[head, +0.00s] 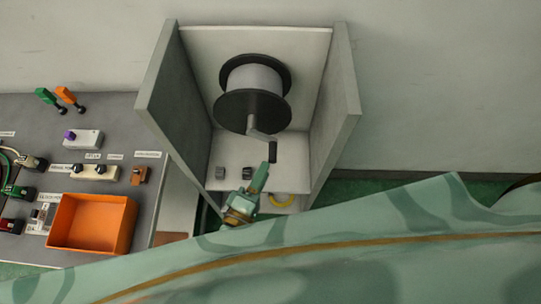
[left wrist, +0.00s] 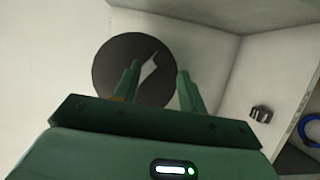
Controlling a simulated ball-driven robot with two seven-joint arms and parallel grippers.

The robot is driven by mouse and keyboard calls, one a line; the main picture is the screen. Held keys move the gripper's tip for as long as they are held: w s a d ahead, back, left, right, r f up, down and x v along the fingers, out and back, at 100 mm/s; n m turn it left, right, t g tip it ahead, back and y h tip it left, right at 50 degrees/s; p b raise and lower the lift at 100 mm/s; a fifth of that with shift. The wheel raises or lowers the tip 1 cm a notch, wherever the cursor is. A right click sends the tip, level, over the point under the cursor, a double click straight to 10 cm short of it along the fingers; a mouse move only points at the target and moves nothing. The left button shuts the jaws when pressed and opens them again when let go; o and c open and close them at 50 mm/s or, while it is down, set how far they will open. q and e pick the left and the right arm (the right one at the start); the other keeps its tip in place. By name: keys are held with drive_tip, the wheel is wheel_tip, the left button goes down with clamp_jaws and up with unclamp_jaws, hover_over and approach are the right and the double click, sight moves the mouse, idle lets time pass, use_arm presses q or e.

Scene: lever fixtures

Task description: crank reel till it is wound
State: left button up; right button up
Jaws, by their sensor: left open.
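The reel (head: 254,80) has a pale drum between two black discs and sits inside a grey open-fronted housing. Its grey crank arm (head: 260,134) points down and to the right, ending in a black handle (head: 273,152). My left gripper (head: 264,168) is just below the handle, pointing up at it. In the left wrist view the open left gripper (left wrist: 159,72) faces the reel's black disc (left wrist: 112,68), with the pale crank arm (left wrist: 149,67) showing between the fingers. I cannot make out the handle there. My right gripper is in neither view.
Housing walls stand left (head: 165,85) and right (head: 342,110) of the reel. On the left, a grey bench (head: 115,110) carries an orange bin (head: 93,224) and several lever fixtures.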

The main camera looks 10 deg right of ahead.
use_arm(q)
drive_tip(key=v, duration=0.9)
drive_tip(key=shift+s+a, duration=0.2)
drive_tip(key=shift+s, duration=0.15)
